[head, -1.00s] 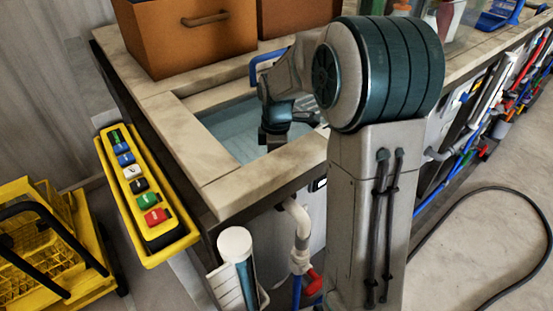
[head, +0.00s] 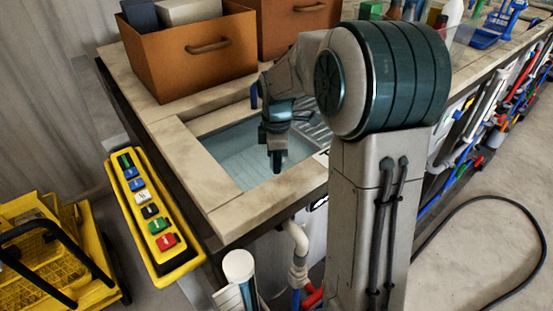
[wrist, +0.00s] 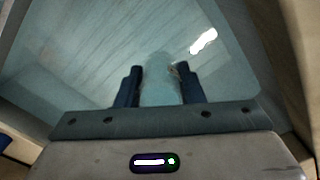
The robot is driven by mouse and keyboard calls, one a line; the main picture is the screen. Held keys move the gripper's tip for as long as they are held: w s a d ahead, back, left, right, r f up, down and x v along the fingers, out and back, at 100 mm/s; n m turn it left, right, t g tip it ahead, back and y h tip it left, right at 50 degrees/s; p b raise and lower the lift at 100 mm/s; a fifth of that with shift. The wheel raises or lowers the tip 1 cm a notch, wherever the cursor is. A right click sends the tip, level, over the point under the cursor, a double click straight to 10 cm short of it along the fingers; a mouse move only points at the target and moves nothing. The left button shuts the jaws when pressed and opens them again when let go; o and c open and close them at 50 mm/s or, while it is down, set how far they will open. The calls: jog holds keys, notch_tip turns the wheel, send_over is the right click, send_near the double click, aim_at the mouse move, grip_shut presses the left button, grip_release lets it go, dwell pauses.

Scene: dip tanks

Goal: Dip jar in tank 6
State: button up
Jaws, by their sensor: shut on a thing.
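The tank (head: 232,150) is a basin of pale blue liquid set in a stone-like worktop. No number on it is readable. My gripper (head: 277,160) points down over the basin. In the wrist view my gripper (wrist: 160,85) is shut on the jar (wrist: 159,80), a pale, see-through shape between its two dark fingers. The jar blends with the liquid behind it, so its lower end and its depth relative to the surface cannot be told. In the head view the jar is not clearly distinguishable.
An orange-brown box (head: 185,65) with a handle stands behind the basin, with a second box (head: 298,28) beside it. A yellow tray (head: 152,220) with coloured labelled blocks hangs along the left edge. A yellow cart (head: 50,250) stands at lower left. A black cable (head: 480,200) lies on the floor.

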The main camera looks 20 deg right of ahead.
notch_tip(320, 180, up, 8)
jog(key=p, duration=0.5)
jog(key=shift+f, duration=0.25)
jog(key=shift+r, duration=0.1)
dwell(1.7)
notch_tip(320, 180, up, 10)
jog(key=p, duration=0.8)
jog(key=shift+s, duration=0.15)
